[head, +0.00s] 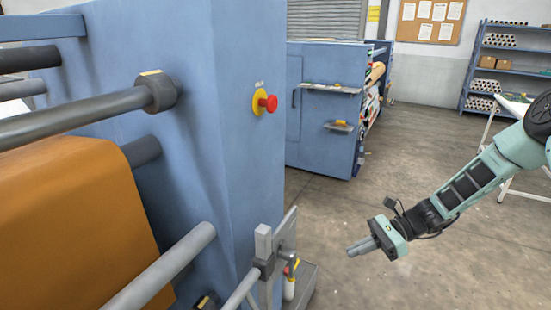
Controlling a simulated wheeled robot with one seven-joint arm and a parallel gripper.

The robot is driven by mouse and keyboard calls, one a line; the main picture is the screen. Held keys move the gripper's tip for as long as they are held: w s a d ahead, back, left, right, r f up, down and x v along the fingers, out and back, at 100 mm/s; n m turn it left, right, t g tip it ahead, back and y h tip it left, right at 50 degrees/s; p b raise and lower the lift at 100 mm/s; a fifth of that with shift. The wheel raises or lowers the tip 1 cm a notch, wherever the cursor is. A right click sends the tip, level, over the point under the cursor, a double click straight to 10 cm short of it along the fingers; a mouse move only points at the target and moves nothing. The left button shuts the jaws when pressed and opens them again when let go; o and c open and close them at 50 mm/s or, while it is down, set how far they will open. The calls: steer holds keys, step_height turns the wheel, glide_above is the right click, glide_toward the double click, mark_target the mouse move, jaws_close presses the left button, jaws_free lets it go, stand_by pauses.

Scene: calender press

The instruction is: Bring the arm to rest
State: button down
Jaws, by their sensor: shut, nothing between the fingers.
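My arm reaches in from the right edge of the head view, angled down to the left. My gripper (357,248) is at its end, with the grey fingers together and nothing between them. It hangs in free air over the concrete floor, to the right of the press and apart from it.
The blue calender press (245,170) fills the left, with grey rollers, an orange sheet (70,220) and a red stop button (268,104). A metal bracket (285,240) juts out left of my gripper. Behind stand a blue cabinet (315,130) and a shelf rack (500,60). Floor between is clear.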

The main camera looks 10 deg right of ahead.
steer(key=s+a+r+n+g+h, duration=0.3)
steer(key=s+a+r+n+h, duration=0.1)
steer(key=s+a+r+n, duration=0.3)
steer(key=s+a+r+n+t+h, duration=0.1)
steer(key=s+a+r+n+h, duration=0.2)
steer(key=s+n, duration=0.6)
steer(key=s+a+r+n+t+h, duration=0.2)
steer(key=s+r+n+h, duration=0.3)
steer(key=s+n, duration=0.5)
step_height(320, 180, up, 3)
steer(key=shift+s+a+f+h, duration=0.15)
steer(key=shift+a+f+h, duration=0.05)
steer(key=shift+a+h, duration=0.25)
steer(key=shift+a, duration=0.1)
